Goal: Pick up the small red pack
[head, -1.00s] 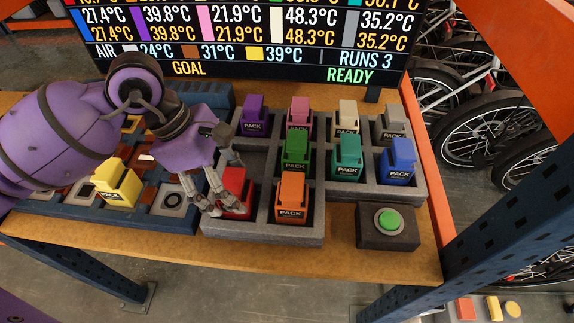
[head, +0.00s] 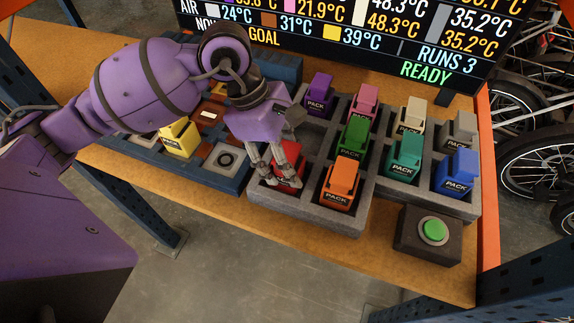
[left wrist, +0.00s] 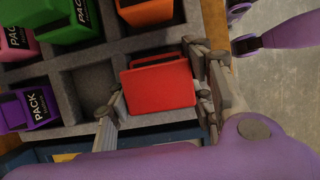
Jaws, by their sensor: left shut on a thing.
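The small red pack (head: 289,180) sits in the front left compartment of the grey foam tray (head: 300,223). My left gripper (head: 282,176) reaches down over it from the left, its fingers on either side. In the left wrist view the red pack (left wrist: 158,88) lies between the two fingers of the left gripper (left wrist: 162,100), which are closed on it. The pack still appears to be within its compartment; its lower part is hidden. My right gripper does not show.
An orange pack (head: 340,186) stands right beside the red one, with green (head: 353,138) and purple (head: 318,95) packs behind. A yellow pack (head: 179,138) stands on the blue board at left. A green button box (head: 428,236) is at front right. A display screen (head: 350,40) stands behind.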

